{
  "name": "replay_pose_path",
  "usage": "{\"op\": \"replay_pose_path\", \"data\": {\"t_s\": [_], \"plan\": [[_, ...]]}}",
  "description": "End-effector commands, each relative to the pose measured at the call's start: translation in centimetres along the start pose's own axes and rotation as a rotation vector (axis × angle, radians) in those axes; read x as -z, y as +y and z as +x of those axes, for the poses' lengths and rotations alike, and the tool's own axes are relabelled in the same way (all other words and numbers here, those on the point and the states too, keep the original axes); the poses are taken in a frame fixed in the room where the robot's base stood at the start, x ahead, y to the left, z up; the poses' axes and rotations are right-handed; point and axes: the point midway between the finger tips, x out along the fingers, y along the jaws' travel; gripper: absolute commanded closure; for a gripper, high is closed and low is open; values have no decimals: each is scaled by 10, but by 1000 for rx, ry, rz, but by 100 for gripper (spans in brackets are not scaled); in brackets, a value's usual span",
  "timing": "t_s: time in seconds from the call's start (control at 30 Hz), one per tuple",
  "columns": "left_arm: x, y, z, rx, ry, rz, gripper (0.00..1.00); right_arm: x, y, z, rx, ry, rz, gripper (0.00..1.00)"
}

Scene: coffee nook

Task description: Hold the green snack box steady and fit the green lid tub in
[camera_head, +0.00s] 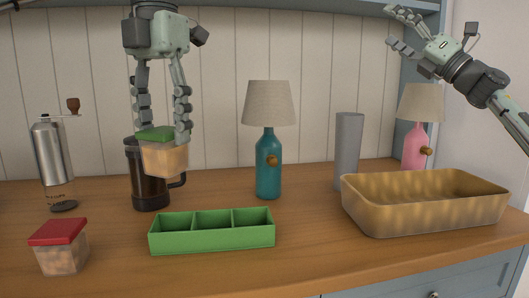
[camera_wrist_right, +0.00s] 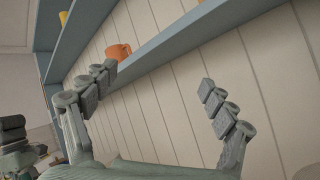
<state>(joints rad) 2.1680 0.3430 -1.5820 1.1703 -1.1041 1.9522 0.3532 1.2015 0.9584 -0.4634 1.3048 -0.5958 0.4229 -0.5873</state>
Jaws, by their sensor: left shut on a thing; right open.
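The green snack box (camera_head: 212,240) is a long open tray with three compartments, all empty as seen in the head view. It stands on the counter near the front. The green lid tub (camera_head: 165,158) is a clear tub with tan contents under a green lid. My left gripper (camera_head: 162,138) points down and is shut on this tub, holding it in the air above the counter, up and left of the snack box. My right gripper (camera_head: 392,28) is open and empty, raised high at the upper right, far from the box. The right wrist view shows its spread fingers (camera_wrist_right: 158,85) with nothing between them.
A red lid tub (camera_head: 60,247) stands at the front left. A French press (camera_head: 150,180) is behind the held tub, with a grinder (camera_head: 50,160) to its left. A teal lamp (camera_head: 268,165), grey vase (camera_head: 347,150), pink lamp (camera_head: 416,145) and tan basket (camera_head: 425,210) stand to the right.

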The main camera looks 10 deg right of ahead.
Motion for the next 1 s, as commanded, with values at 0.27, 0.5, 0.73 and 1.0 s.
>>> {"op": "replay_pose_path", "data": {"t_s": [0.27, 0.5, 0.73, 1.0], "plan": [[0, 0, 0, 0, 0, 0, 79, 119, 109, 53, -285, 391, -126, 16], [0, 0, 0, 0, 0, 0, 79, 246, 179, 58, -482, 783, -258, 16], [0, 0, 0, 0, 0, 0, 79, 366, 220, 12, -637, 1303, -480, 16], [0, 0, 0, 0, 0, 0, 79, 403, 192, -73, -592, 1989, -805, 16]]}}
